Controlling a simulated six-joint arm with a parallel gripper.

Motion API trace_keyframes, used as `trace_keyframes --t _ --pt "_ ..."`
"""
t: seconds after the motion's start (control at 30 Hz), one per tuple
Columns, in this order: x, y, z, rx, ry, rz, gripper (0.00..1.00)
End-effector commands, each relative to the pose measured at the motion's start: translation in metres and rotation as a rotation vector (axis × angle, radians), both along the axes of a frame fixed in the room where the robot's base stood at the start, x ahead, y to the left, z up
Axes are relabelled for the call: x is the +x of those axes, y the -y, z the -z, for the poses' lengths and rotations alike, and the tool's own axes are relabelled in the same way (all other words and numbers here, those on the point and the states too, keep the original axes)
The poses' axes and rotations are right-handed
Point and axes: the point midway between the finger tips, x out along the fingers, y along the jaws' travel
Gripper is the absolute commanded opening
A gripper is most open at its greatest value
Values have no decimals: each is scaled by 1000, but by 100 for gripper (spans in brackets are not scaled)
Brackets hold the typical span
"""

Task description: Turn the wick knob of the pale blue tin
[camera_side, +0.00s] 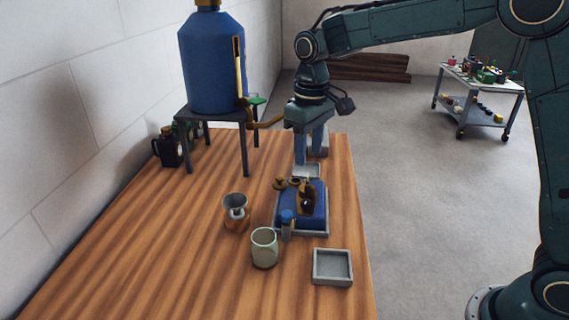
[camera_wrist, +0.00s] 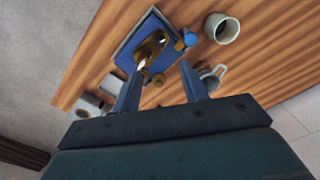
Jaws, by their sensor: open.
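My gripper (camera_side: 308,158) is open and empty, pointing down above the far end of the blue mat (camera_side: 316,208) on the table. Its two fingers (camera_wrist: 162,72) stand apart in the wrist view. The blue mat (camera_wrist: 138,58) has a grey rim and bears dark brass pieces (camera_side: 306,198). A small container with a blue top (camera_side: 287,216) stands at the mat's near left corner; its blue part also shows in the wrist view (camera_wrist: 188,40). I cannot tell which thing is the pale blue tin, and I cannot make out a wick knob.
A pale mug (camera_side: 264,248), a metal jug (camera_side: 236,212) and a grey square tray (camera_side: 332,267) stand on the near table. A big blue tank (camera_side: 212,65) on a dark stand is at the back left, with a brass pipe reaching towards my gripper. Bare wood lies at the near left.

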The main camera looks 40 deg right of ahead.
Motion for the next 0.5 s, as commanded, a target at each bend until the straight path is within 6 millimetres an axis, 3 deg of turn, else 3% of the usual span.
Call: trace_keyframes --t 0.5 --pt "-1 0 68 -2 -5 0 44"
